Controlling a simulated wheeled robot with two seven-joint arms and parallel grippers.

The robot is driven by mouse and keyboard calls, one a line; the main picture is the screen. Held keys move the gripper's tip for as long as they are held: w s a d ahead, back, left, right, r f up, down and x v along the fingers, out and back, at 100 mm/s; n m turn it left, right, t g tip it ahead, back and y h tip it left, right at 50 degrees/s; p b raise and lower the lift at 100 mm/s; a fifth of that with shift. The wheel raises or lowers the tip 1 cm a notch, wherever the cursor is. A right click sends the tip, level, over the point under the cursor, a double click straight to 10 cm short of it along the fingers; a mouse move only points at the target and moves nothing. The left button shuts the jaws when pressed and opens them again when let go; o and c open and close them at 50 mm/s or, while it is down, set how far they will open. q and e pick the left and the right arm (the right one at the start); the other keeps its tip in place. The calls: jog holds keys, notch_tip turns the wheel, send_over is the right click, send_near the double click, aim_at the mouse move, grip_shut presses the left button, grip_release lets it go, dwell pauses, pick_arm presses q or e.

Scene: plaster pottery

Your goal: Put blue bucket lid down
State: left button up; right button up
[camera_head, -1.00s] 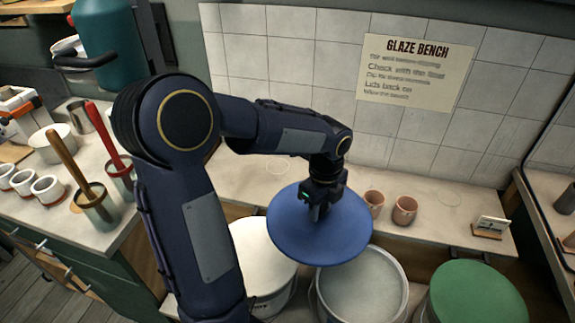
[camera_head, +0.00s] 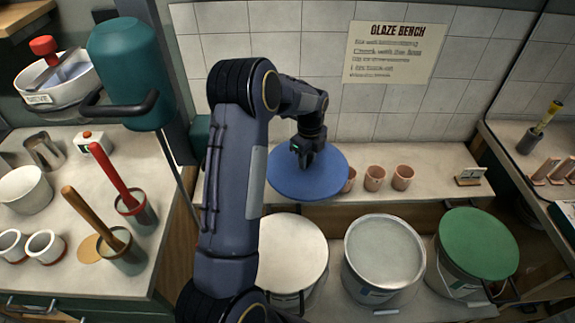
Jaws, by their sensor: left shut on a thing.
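The blue bucket lid (camera_head: 318,184) is a flat round disc in the head view, at or just above the left part of the bench shelf against the tiled wall. I cannot tell if it touches the shelf. My left gripper (camera_head: 306,163) is over the lid's middle and shut on it; its fingertips are partly hidden. The open bucket (camera_head: 384,252), full of pale glaze, stands in front of and below the shelf. My right gripper is not in view.
A white-lidded bucket (camera_head: 292,252) and a green-lidded bucket (camera_head: 478,243) flank the open one. Terracotta cups (camera_head: 375,178) stand close to the lid's right. A small card stand (camera_head: 469,176) is farther right. The shelf between the cups and card is clear.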

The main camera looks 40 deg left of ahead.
aim_at(289, 156)
pick_arm(q)
jog(key=a+f, duration=0.1)
jog(key=a, duration=0.1)
jog(key=w+a+f, duration=0.1)
jog(key=a, duration=0.1)
jog(key=w+a+f+b, duration=0.1)
jog(key=a, duration=0.1)
jog(key=shift+w+a+f, duration=0.1)
jog(key=shift+a+f, duration=0.1)
jog(key=shift+f, duration=0.2)
jog(key=a+f, duration=0.1)
jog(key=w+a+f+b, duration=0.1)
jog(key=f, duration=0.1)
jog(key=a+f+b, duration=0.1)
jog(key=shift+w+a+f, duration=0.2)
jog(key=shift+a+f, duration=0.05)
jog(key=shift+a, duration=0.05)
jog(key=f, duration=0.1)
jog(key=f+b, duration=0.1)
jog(key=f, duration=0.1)
jog(key=shift+w+a+f, duration=0.1)
jog(key=shift+a+f, duration=0.1)
jog(key=shift+f, duration=0.1)
jog(key=shift+r, duration=0.1)
jog(key=shift+b, duration=0.3)
jog(key=shift+f, duration=0.25)
jog(key=o, duration=1)
jog(key=shift+r, duration=0.1)
jog(key=shift+o, duration=0.4)
